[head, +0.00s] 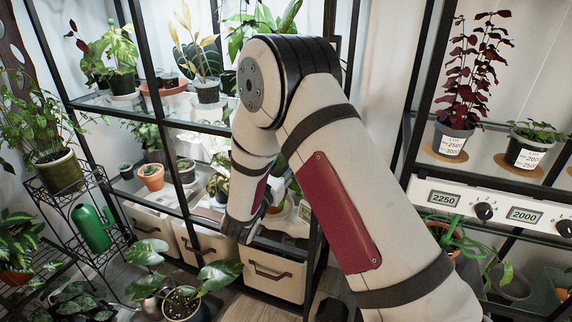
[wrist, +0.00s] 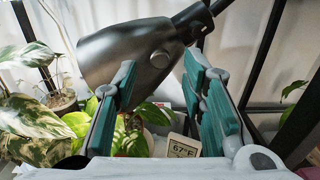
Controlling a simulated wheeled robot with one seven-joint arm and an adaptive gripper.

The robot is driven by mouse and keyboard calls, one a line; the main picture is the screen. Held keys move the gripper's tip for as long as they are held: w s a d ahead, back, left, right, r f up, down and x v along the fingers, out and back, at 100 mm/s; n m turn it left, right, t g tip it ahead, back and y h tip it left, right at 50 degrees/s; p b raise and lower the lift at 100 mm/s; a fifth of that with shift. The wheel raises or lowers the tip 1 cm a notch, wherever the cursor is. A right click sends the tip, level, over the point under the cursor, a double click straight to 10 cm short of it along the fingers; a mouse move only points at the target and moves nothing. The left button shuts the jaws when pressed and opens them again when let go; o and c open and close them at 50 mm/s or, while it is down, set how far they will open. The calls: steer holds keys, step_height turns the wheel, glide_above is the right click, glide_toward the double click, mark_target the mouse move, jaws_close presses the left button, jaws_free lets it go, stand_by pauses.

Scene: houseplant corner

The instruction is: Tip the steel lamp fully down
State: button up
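The steel lamp's shade (wrist: 125,52) fills the upper middle of the wrist view. It is brushed grey metal, its wide end to the left and its narrow end on a dark arm at upper right. A small knob shows on its side. My gripper (wrist: 162,70) is open, its teal-padded fingers apart with nothing held between them. The left fingertip overlaps the shade's lower side in the picture; I cannot tell whether they touch. In the head view, my arm reaches down toward the middle shelf, and I cannot make out the lamp or the fingers.
A small thermometer (wrist: 184,147) and leafy plants (wrist: 40,125) stand below and left of the shade. Dark shelf posts (wrist: 262,55) rise on the right. In the head view, cream bins (head: 272,272) sit under the shelf, and a control panel (head: 490,208) is at right.

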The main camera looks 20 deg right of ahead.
steer(key=shift+x, duration=1.45)
jaws_close()
steer(key=shift+f, duration=0.15)
steer(key=shift+s+d+f+n+p, duration=0.4)
steer(key=shift+d+f+n+p, duration=0.15)
steer(key=shift+n, duration=0.7)
steer(key=shift+s+d+f+n+p, duration=0.4)
steer(key=shift+d+n, duration=0.2)
steer(key=shift+n, duration=0.7)
steer(key=shift+s+d+f+n+p, duration=0.4)
steer(key=shift+d+f+n+p, duration=0.15)
steer(key=shift+n, duration=0.7)
steer(key=shift+d, duration=0.1)
jaws_free()
